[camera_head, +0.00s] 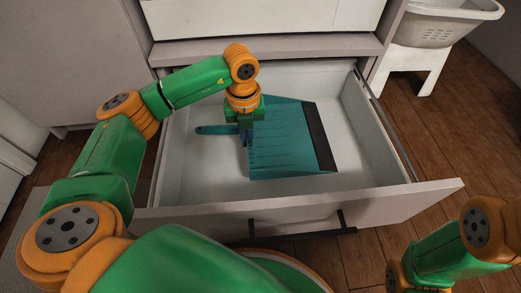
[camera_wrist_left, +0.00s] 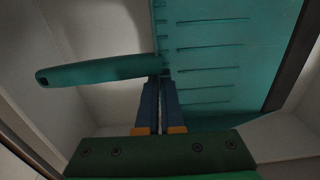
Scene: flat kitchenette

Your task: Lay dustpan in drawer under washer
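The teal dustpan (camera_head: 285,145) is inside the open drawer (camera_head: 357,165), with its handle (camera_head: 215,130) pointing left and its dark lip on the right. I cannot tell whether it rests fully on the drawer floor. My left gripper (camera_head: 246,138) reaches down into the drawer at the handle end of the pan. In the left wrist view its fingers (camera_wrist_left: 159,95) are nearly together, closed on the pan's back edge beside the handle root; the dustpan (camera_wrist_left: 215,55) fills the upper right. The right arm shows at the lower right of the head view, its fingertips out of view.
The drawer front (camera_head: 400,203) with its dark bar handle (camera_head: 300,235) is pulled out toward me. The white washer (camera_head: 260,17) stands above. A grey basket (camera_head: 435,28) on a white stool (camera_head: 412,65) stands at the upper right. The drawer's right side is clear.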

